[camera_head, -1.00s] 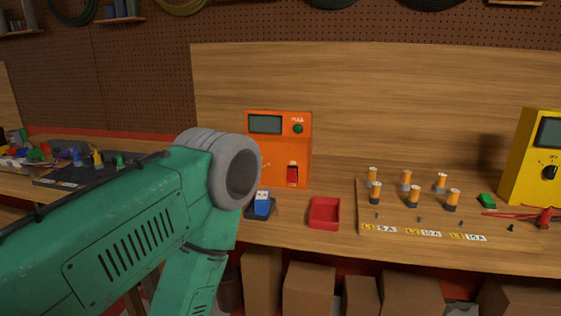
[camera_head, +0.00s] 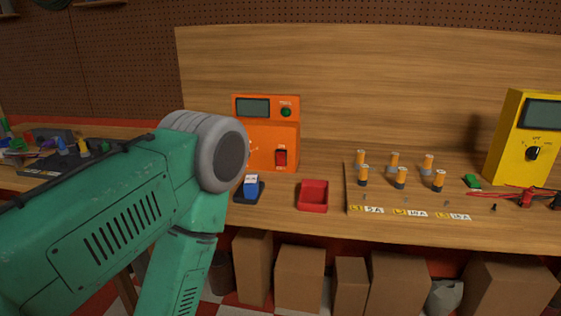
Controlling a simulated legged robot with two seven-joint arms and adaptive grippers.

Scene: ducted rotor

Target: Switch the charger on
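The orange charger (camera_head: 266,133) stands on the workbench against the wooden back panel. It has a dark display (camera_head: 253,107) at its upper left and a dark green round button or lamp (camera_head: 286,112) at its upper right. A red switch (camera_head: 281,158) sits low on its right side; its position is too small to tell. My green left arm crosses the left of the view and hides the charger's lower left part. Neither of my grippers is in view.
A blue item in a dark holder (camera_head: 250,187) and an empty red tray (camera_head: 313,196) stand in front of the charger. To the right are a board (camera_head: 408,206) with several orange-and-black cylinders and a yellow meter (camera_head: 525,140). Cardboard boxes (camera_head: 300,278) sit below the bench.

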